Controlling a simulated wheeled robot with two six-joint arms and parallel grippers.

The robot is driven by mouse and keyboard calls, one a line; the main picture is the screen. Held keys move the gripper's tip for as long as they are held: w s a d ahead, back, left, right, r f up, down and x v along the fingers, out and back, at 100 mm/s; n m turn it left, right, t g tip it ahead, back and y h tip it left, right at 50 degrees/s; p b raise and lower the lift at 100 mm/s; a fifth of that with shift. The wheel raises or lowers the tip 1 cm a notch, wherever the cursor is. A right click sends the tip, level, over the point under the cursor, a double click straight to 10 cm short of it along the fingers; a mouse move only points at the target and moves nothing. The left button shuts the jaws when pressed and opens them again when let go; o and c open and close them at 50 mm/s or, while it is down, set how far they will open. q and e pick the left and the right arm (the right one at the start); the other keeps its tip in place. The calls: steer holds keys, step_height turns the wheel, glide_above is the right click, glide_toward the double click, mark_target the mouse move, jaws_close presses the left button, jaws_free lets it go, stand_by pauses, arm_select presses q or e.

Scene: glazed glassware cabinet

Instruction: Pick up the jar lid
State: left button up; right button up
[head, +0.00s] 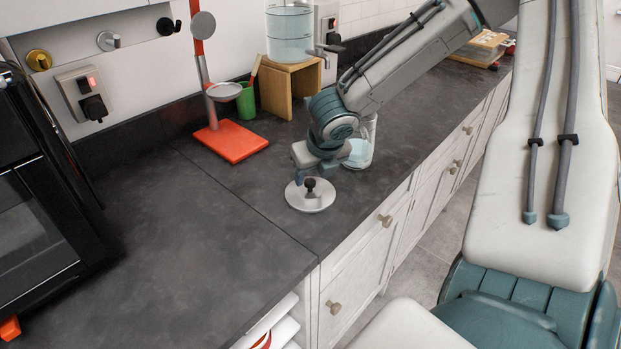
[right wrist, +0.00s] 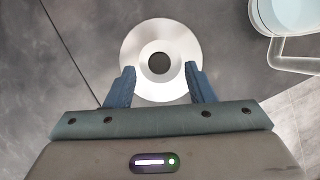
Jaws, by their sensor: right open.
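The jar lid (head: 299,201) is a flat, round, silvery disc with a dark knob (head: 310,184) in its middle. It lies on the dark countertop near the front edge. In the right wrist view the lid (right wrist: 135,50) is at the top centre, with its dark knob (right wrist: 159,63) ahead of the fingers. My right gripper (head: 309,180) is just above the lid. In the right wrist view its two blue fingers (right wrist: 160,80) are apart with nothing between them, overlapping the lid's near part. I cannot tell whether they touch it. My left gripper is not in view.
A clear glass jar with a handle (head: 360,150) stands just behind my right gripper; it also shows in the right wrist view (right wrist: 290,14). An orange-based stand (head: 231,141), a green cup (head: 246,104) and a water dispenser (head: 289,38) on a wooden stand are behind.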

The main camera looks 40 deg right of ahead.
mark_target(310, 188)
steer(key=shift+x, duration=1.45)
steer(key=shift+r, duration=0.15)
steer(key=shift+c, duration=0.7)
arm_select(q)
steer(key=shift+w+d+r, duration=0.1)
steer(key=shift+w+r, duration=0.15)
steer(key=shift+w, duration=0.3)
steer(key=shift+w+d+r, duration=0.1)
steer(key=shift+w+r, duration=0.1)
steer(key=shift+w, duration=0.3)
arm_select(e)
jaws_close()
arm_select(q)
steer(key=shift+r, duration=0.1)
arm_select(e)
steer(key=shift+r, duration=0.1)
